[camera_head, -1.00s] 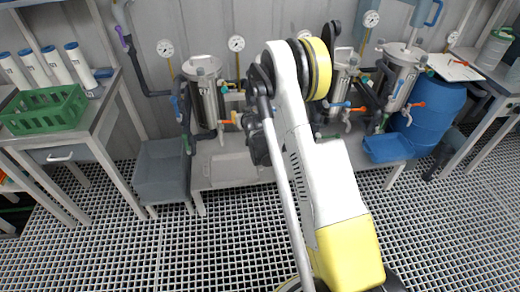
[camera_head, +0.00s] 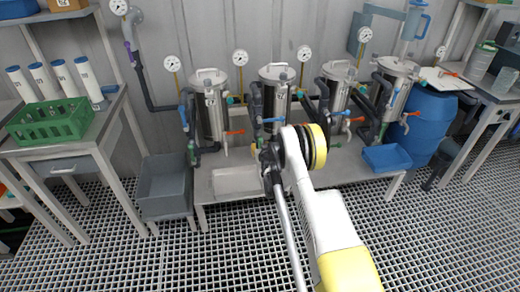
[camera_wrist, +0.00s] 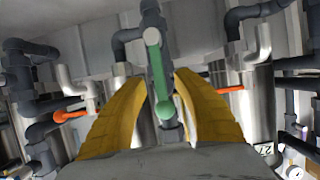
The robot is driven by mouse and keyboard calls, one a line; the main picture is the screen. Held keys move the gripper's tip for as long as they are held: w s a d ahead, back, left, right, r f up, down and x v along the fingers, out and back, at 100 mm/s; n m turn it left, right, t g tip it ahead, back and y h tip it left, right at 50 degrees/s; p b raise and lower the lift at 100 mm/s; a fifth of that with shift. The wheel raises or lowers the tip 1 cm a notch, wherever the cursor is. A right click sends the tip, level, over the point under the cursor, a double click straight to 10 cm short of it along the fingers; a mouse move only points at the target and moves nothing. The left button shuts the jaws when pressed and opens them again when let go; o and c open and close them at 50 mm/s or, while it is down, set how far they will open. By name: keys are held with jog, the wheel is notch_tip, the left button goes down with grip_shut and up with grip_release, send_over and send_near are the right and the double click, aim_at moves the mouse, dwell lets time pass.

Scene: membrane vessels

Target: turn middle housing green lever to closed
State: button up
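In the wrist view a green lever (camera_wrist: 158,75) runs lengthwise between the two yellow fingers of my gripper (camera_wrist: 161,82). The fingers are open, with a visible gap on each side of the lever. Its rounded end points toward the palm, and its other end meets dark pipework. In the head view several steel housings stand in a row on a bench. My arm reaches toward the second housing from the left (camera_head: 275,92). The third housing (camera_head: 336,92) is to its right. My fingers and the lever between them cannot be made out in the head view.
Orange levers (camera_wrist: 70,115) and dark pipes flank the fingers closely in the wrist view. In the head view a grey bin (camera_head: 165,185) stands left of the bench, a blue tray (camera_head: 386,158) lies at its right end, and a blue barrel (camera_head: 425,120) stands beyond.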

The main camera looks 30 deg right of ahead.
jog(key=shift+w+d+f, duration=0.1)
jog(key=shift+w+f, duration=0.1)
jog(key=shift+w, duration=0.35)
grip_shut()
jog(key=shift+s, duration=0.2)
